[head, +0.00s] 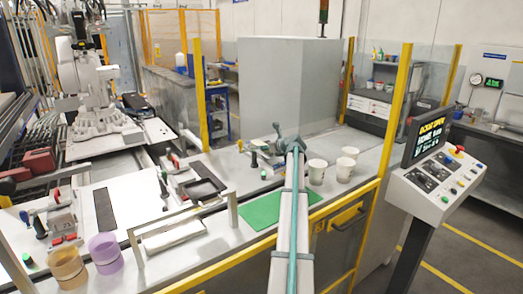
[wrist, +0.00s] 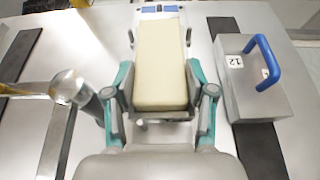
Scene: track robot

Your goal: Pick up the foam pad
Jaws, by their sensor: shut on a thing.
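The foam pad (wrist: 160,62) is a long cream block in the middle of the wrist view. It lies lengthwise between the two teal-and-grey fingers of my gripper (wrist: 161,88), which is shut on its sides near the close end. Its far end reaches a grey and blue object (wrist: 158,12); I cannot tell whether they touch. In the head view my gripper (head: 285,147) is at the end of the outstretched arm, over the far part of the bench, and I cannot make out the pad there.
A grey block (wrist: 262,98) with a blue handle and the number 12 stands to the right in the wrist view. A metal rod (wrist: 75,88) is at left. White cups (head: 317,172), a green mat (head: 262,211) and a metal bar frame (head: 180,217) occupy the bench.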

